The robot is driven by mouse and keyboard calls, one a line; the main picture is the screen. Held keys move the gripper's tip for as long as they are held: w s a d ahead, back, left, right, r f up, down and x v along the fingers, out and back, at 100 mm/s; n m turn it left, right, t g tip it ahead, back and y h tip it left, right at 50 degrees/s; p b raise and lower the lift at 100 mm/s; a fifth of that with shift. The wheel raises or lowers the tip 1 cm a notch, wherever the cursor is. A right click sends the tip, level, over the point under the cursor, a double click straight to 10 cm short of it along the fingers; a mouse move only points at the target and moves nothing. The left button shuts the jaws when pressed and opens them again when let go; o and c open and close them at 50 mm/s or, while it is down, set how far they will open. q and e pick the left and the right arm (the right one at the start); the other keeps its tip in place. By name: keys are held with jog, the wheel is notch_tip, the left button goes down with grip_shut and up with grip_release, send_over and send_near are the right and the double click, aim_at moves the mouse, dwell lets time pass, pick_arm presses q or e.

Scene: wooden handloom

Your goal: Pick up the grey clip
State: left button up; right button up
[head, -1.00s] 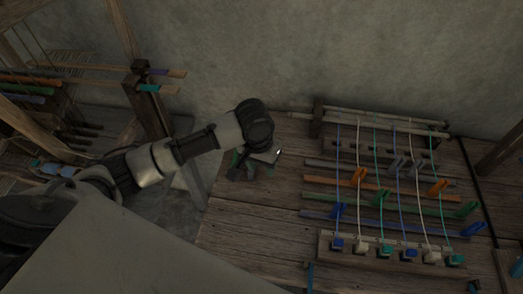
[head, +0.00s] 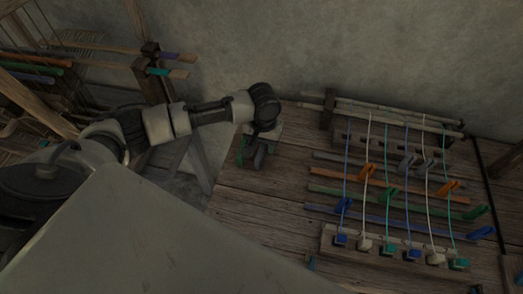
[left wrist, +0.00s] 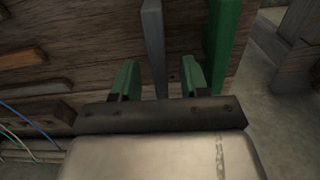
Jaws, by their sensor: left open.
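A narrow grey piece, which looks like the grey clip (head: 260,158), is at the left end of the wooden table, below my left gripper (head: 260,140). In the left wrist view this grey piece (left wrist: 153,40) appears as a long strip between and beyond the two green fingertips (left wrist: 158,75). The fingers are apart, with nothing held between them. A green piece (head: 241,150) stands beside the grey one, nearer the table's edge; it also shows in the left wrist view (left wrist: 222,35). My right gripper is not in view.
On the table's right, a rack holds coloured bars, cords and small clips, including grey clips (head: 406,163) on a bar. A wooden loom frame (head: 150,75) stands at the left. A plain wall (head: 330,50) is behind. Table boards (head: 250,210) are bare in front of my gripper.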

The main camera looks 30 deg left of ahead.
pick_arm(q)
jog(key=shift+f, duration=1.2)
grip_shut()
jog(key=shift+r, duration=0.15)
jog(key=r, duration=0.4)
jog(key=shift+w+d+r, duration=0.1)
jog(key=shift+d+r, duration=0.05)
jog(key=shift+d, duration=0.15)
jog(key=w+d+r+b, duration=0.1)
jog(key=w+d+r, duration=0.1)
jog(key=d+r, duration=0.4)
jog(key=d, duration=0.5)
jog(key=shift+w+r, duration=0.2)
jog(key=shift+r, duration=0.05)
